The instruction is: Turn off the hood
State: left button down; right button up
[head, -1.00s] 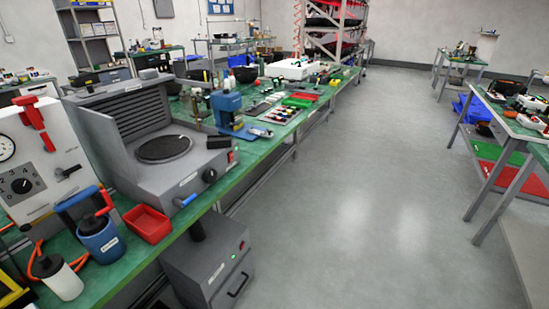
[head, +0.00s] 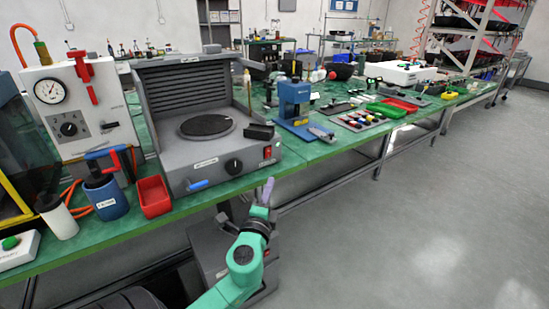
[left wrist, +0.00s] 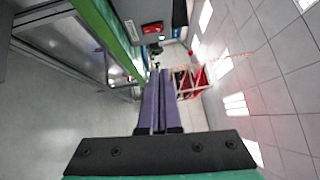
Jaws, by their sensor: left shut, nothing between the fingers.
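The hood (head: 205,165) is a grey open-fronted unit with a louvred back and a dark round plate, standing on the green bench. Its front has a black knob (head: 233,166), a blue handle (head: 197,185) and a red rocker switch (head: 267,152) at the right end. In the left wrist view the red switch (left wrist: 152,28) shows ahead of the fingers. Whether it is on or off is too small to tell. My left gripper (head: 267,186) is shut and empty, below and in front of the switch, apart from it. Its purple fingers (left wrist: 160,74) lie together. My right gripper is out of view.
A red bin (head: 153,196), a blue cup (head: 106,197) and a white bottle (head: 57,216) stand left of the hood. A blue press (head: 294,103) stands to its right. The grey floor (head: 400,220) in front of the bench is clear.

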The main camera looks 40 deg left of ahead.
aim_at(268, 153)
pick_arm(q)
jog(key=shift+s+a+p+x, duration=0.2)
jog(key=shift+a+p+x, duration=0.15)
jog(key=shift+x, duration=1.8)
jog(key=shift+s+a+p+x, duration=0.25)
jog(key=shift+a+x, duration=0.15)
jog(key=shift+x, duration=1.75)
jog(key=shift+s+a+p+x, duration=0.15)
jog(key=shift+a+p+x, duration=0.2)
jog(key=shift+x, duration=1.8)
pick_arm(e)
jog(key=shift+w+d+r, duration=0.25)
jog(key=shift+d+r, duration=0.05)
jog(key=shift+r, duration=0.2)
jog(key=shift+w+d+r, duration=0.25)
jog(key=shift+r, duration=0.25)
